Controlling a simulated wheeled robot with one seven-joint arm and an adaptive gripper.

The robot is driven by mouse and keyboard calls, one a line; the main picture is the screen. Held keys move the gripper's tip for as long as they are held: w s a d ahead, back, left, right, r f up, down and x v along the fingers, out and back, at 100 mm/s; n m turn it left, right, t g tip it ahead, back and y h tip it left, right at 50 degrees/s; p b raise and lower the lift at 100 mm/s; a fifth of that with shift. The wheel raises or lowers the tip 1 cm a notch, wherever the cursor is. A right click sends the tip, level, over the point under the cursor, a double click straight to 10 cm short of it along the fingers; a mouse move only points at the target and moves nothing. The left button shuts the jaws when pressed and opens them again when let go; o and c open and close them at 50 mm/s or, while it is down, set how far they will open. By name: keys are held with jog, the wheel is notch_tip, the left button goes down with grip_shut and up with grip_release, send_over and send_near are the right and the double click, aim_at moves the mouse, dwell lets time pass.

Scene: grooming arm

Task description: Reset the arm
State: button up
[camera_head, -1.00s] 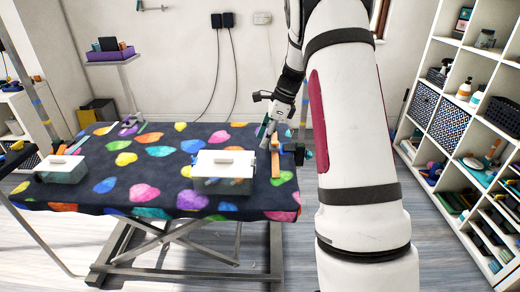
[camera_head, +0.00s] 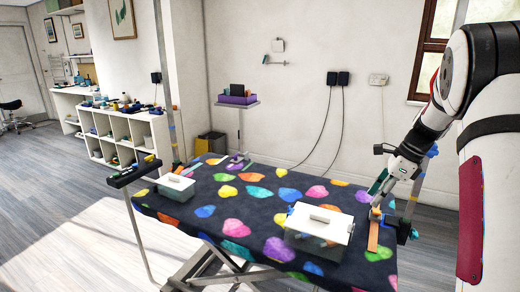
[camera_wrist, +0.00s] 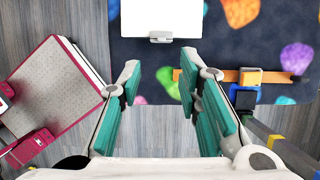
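The grooming table (camera_head: 225,235) has a dark top with coloured patches. At its right end, an upright post (camera_head: 415,192) with coloured bands is held by a clamp (camera_head: 404,230) beside an orange bar (camera_head: 373,234). In the wrist view, the orange bar (camera_wrist: 222,75) crosses the table edge with a yellow-and-blue block (camera_wrist: 248,79) on it, and the banded post (camera_wrist: 290,151) runs to the lower right. My gripper (camera_wrist: 165,88) is open, with teal pads apart and nothing between them. In the head view, my gripper (camera_head: 374,190) is near the post, over the table's right end.
A lidded clear box (camera_head: 318,240) stands near the bar, and a smaller lidded box (camera_head: 175,188) stands at the left end. A second post (camera_head: 166,85) rises at the left. A white shelf (camera_head: 125,135) stands beyond.

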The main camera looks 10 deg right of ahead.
jog(key=s+a+r+n+h+p, duration=0.1)
jog(key=s+a+r+n+p, duration=0.2)
jog(key=s+a+r+n, duration=1.1)
jog(key=s+a+n, duration=0.3)
jog(key=s, duration=0.3)
jog(key=s+a+r+n+t+h+p, duration=0.1)
jog(key=s+a+n, duration=0.3)
jog(key=s, duration=0.3)
jog(key=s+a+n+h+p, duration=0.1)
jog(key=s+a+n, duration=0.2)
jog(key=s, duration=0.4)
jog(key=shift+s+a+r+n+t, duration=0.25)
jog(key=shift+n+t, duration=0.15)
jog(key=shift+n, duration=0.2)
